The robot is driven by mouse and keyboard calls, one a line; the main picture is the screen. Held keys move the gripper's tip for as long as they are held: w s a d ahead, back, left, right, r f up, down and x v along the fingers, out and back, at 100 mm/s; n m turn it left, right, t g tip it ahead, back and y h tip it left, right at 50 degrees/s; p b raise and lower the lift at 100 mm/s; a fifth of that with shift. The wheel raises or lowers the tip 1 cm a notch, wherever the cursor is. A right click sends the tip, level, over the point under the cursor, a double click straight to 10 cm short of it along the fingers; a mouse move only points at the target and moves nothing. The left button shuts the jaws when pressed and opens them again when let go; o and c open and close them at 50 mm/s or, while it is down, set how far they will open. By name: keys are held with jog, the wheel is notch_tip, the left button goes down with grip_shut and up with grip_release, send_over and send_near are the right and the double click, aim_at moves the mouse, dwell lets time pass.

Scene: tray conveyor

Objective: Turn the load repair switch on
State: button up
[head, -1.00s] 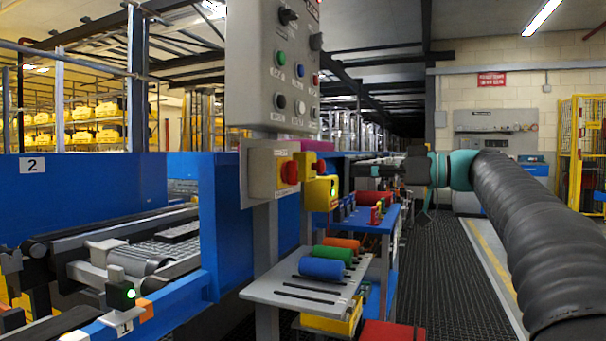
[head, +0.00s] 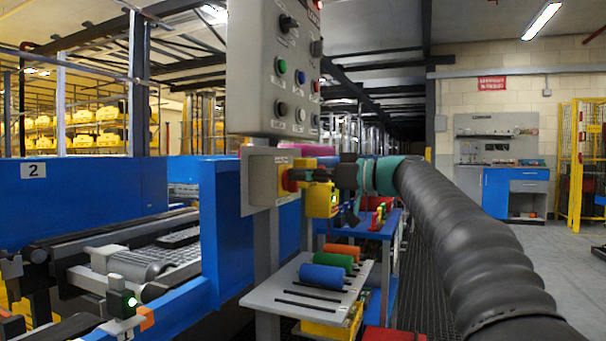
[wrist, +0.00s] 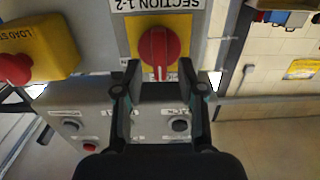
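A red rotary knob on a yellow plate (wrist: 132,33) sits on a grey box, below an upside-down "SECTION 1-2" label in the wrist view. The red knob (wrist: 158,48) stands upright in that picture, with a pale mark at its lower end. My gripper (wrist: 160,70) is open, one finger on each side of the knob's lower part; I cannot tell if they touch it. No label reading "load repair" is legible. In the head view my gripper (head: 303,175) reaches left to the grey box (head: 262,178), partly covering its red knob (head: 287,181).
A yellow box (wrist: 50,45) with a red mushroom button (wrist: 15,68) is left in the wrist view. A grey button panel (head: 265,75) hangs above the gripper in the head view. A shelf (head: 270,298) with coloured rollers stands below, beside the blue conveyor frame (head: 100,195).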

jog(key=shift+w+a, duration=0.1)
jog(key=shift+a, duration=0.15)
grip_shut()
jog(key=shift+m, duration=0.4)
jog(key=shift+w+d+f+m+p, duration=0.15)
jog(key=shift+m+p, duration=1.25)
jog(key=shift+m, duration=1.45)
jog(key=shift+w+f+m+p, duration=0.3)
jog(key=shift+m+p, duration=1.05)
jog(key=shift+m, duration=1.55)
jog(key=shift+w+d+f+m+p, duration=0.15)
jog(key=shift+m+p, duration=1.25)
jog(key=shift+m, duration=1.45)
jog(key=shift+f, duration=0.1)
